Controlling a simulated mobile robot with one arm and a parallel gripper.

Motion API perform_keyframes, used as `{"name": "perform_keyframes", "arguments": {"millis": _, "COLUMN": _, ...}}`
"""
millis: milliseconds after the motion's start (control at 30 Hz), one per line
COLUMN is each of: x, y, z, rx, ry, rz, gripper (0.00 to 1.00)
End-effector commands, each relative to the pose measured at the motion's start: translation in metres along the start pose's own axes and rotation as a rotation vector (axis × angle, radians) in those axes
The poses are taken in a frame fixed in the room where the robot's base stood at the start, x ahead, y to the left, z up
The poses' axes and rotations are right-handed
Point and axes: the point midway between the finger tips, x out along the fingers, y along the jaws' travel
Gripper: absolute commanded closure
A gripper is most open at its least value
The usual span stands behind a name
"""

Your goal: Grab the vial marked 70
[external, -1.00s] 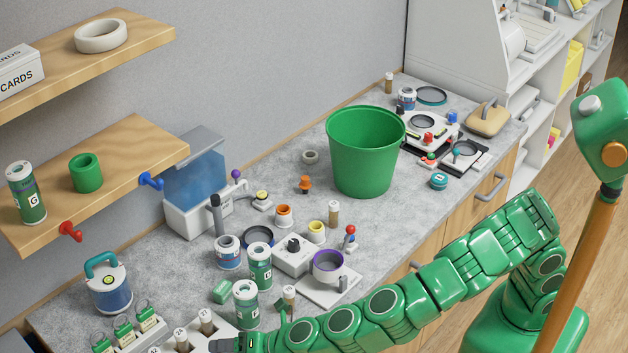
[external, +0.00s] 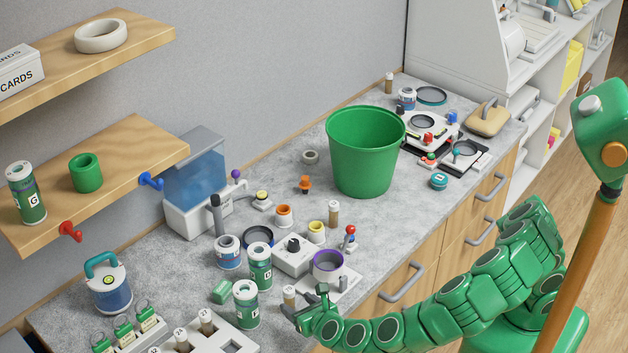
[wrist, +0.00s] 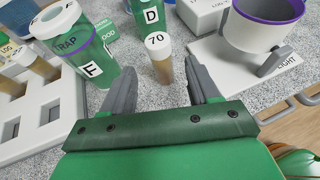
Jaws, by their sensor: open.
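The vial marked 70 (wrist: 164,70) has a white cap and a brown body and stands upright on the grey counter. In the external view the small white-capped vial (external: 289,293) stands by my gripper (external: 303,312), near the counter's front edge. In the wrist view my gripper (wrist: 161,80) is open, with one grey finger on each side of the vial's line. The vial stands between or just beyond the fingertips; I cannot tell which. The jaws hold nothing.
A white stand with a purple-rimmed ring (wrist: 262,25) is on the right. A white vial rack (external: 238,343) lies at the front left. A green bucket (external: 365,160) stands farther back.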

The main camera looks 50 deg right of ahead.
Motion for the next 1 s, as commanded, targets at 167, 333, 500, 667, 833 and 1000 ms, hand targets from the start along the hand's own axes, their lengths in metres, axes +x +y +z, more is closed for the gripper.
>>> {"name": "perform_keyframes", "arguments": {"millis": 167, "x": 0.014, "y": 0.0, "z": 0.0, "rx": 0.002, "ry": 0.0, "rz": -0.001, "gripper": 0.4}}
{"name": "perform_keyframes", "arguments": {"millis": 333, "x": 0.024, "y": 0.0, "z": 0.0, "rx": 0.002, "ry": 0.0, "rz": 0.0, "gripper": 0.4}}
{"name": "perform_keyframes", "arguments": {"millis": 500, "x": 0.038, "y": -0.002, "z": 0.002, "rx": 0.003, "ry": 0.001, "rz": -0.002, "gripper": 0.4}}
{"name": "perform_keyframes", "arguments": {"millis": 667, "x": 0.057, "y": -0.003, "z": 0.004, "rx": 0.003, "ry": 0.002, "rz": 0.0, "gripper": 0.4}}
{"name": "perform_keyframes", "arguments": {"millis": 833, "x": 0.07, "y": -0.002, "z": 0.003, "rx": 0.003, "ry": 0.003, "rz": 0.002, "gripper": 0.4}}
{"name": "perform_keyframes", "arguments": {"millis": 1000, "x": 0.074, "y": -0.001, "z": 0.003, "rx": 0.003, "ry": 0.002, "rz": 0.003, "gripper": 0.4}}
